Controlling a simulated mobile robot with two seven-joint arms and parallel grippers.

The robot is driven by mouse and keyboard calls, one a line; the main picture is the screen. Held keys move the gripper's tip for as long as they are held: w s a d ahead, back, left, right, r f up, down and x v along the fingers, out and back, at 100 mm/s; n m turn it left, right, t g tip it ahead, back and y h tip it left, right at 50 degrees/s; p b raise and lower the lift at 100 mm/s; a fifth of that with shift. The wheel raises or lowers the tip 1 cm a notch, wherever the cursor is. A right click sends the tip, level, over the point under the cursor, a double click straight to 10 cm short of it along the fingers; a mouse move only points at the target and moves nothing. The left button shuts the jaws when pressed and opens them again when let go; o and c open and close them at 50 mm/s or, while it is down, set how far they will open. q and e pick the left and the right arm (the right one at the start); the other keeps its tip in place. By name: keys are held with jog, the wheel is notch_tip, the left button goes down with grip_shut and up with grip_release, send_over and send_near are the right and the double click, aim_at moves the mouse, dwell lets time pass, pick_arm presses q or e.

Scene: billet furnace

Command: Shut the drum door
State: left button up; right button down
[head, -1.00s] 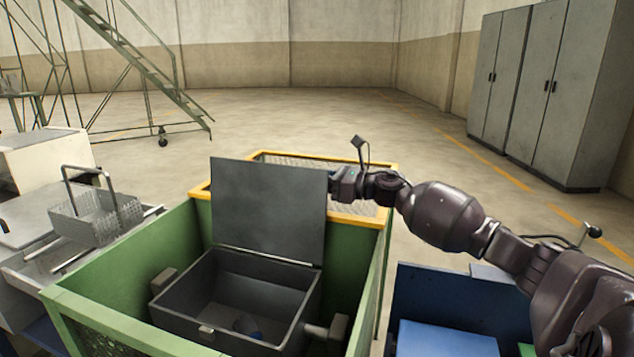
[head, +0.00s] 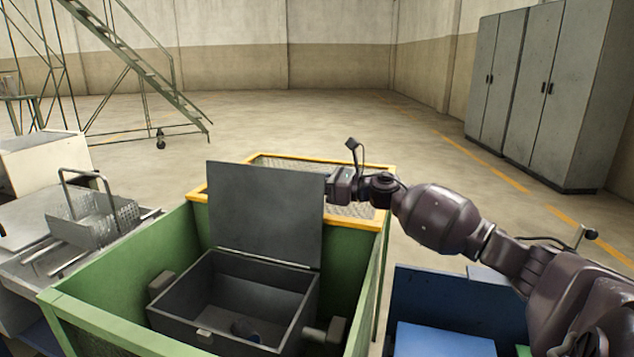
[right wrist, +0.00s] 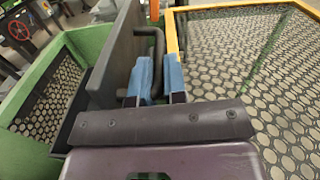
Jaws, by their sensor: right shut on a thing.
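The drum door (head: 265,215) is a flat dark grey plate. It stands almost upright, open, at the back edge of the dark drum box (head: 205,318) in the head view. The drum's inside shows, with a small dark bluish thing at the bottom. My right gripper (head: 330,187) is at the door's right edge, partly hidden behind it. In the right wrist view its blue-padded fingers (right wrist: 157,78) are shut on the dark bent handle (right wrist: 151,38) on the door's outer face (right wrist: 117,58). My left gripper is not in view.
Green walls (head: 375,270) surround the drum. A yellow-edged mesh guard (head: 345,205) lies behind the door. A wire basket (head: 95,215) sits on a bench at left; a blue bin (head: 455,305) stands at right. The floor beyond is open.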

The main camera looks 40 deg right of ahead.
aim_at(310, 204)
jog(key=a, duration=0.1)
jog(key=s+a+r+n+p, duration=0.1)
jog(key=s+a+n, duration=0.1)
jog(key=a, duration=0.1)
jog(key=shift+s+a+r+p, duration=0.1)
jog(key=shift+s+r+p, duration=0.05)
jog(key=shift+r+p, duration=0.2)
pick_arm(q)
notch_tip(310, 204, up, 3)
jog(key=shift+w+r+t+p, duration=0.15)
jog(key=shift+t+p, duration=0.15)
jog(key=shift+p, duration=0.6)
pick_arm(e)
jog(key=s+a+f+n, duration=0.1)
jog(key=s+a+n, duration=0.2)
jog(key=a, duration=0.3)
jog(key=shift+s+a+f+n, duration=0.2)
jog(key=shift+a+n, duration=0.15)
jog(key=shift+n, duration=0.45)
